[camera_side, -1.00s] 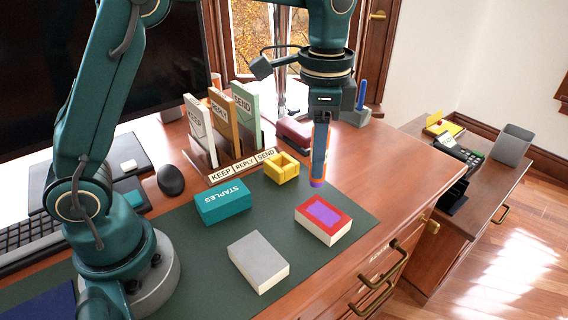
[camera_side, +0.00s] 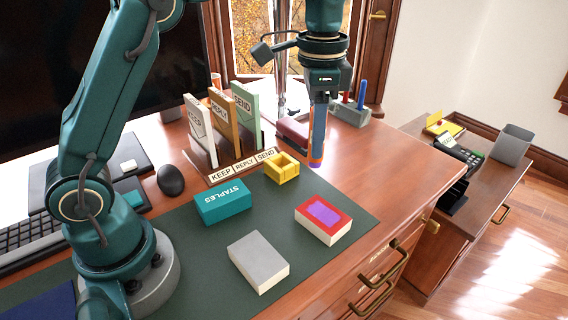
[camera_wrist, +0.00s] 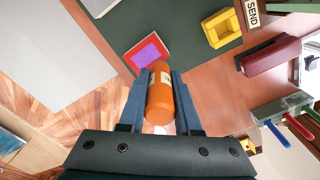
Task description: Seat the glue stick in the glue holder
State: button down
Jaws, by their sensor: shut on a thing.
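The glue stick is an orange cylinder (camera_wrist: 159,101) with a pale label near one end in the wrist view. My gripper (camera_wrist: 158,85) is shut on it, with a blue finger on each side. In the side view my gripper (camera_side: 318,140) points down, and the stick's orange lower part (camera_side: 317,157) ends in a purple tip. The stick hangs upright, apart from the glue holder. The glue holder is taken to be the small yellow open box (camera_side: 281,168), to the left of the stick; it also shows in the wrist view (camera_wrist: 222,28). Its inside looks empty.
A teal staples box (camera_side: 222,203), a grey-white box (camera_side: 258,262) and a red-and-purple box (camera_side: 323,218) lie on the green mat. The KEEP/REPLY/SEND sorter (camera_side: 222,130) stands behind the holder. A dark red stapler (camera_side: 292,131) and a pen block (camera_side: 350,112) are behind my gripper.

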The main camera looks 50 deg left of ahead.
jog(key=w+a+n, duration=0.3)
jog(key=a+n, duration=0.1)
jog(key=a, duration=0.8)
jog(key=shift+a+f, duration=0.2)
jog(key=shift+f, duration=1.65)
jog(key=shift+a+f, duration=0.15)
jog(key=shift+f, duration=1.7)
jog(key=shift+a+f, duration=0.2)
jog(key=shift+f, duration=1.65)
jog(key=shift+s+f, duration=0.1)
jog(key=shift+f, duration=0.05)
jog(key=c, duration=0.6)
grip_release()
